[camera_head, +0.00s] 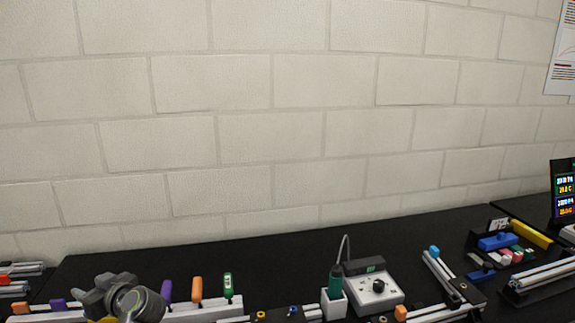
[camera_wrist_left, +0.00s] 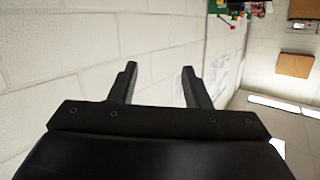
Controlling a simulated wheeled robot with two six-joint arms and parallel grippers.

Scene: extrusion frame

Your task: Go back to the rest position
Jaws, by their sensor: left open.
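My left arm's grey wrist and gripper (camera_head: 120,298) show at the bottom left of the head view, in front of the black bench. In the left wrist view the two dark fingers of my left gripper (camera_wrist_left: 159,83) stand wide apart with nothing between them. My right gripper is in neither view.
The black bench (camera_head: 230,254) runs along the wall. Near my left gripper stand tools with purple, orange and green handles (camera_head: 197,290). A soldering station (camera_head: 375,288), aluminium extrusions (camera_head: 545,277) and a lit display (camera_head: 564,195) are further right. The space above the bench is clear.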

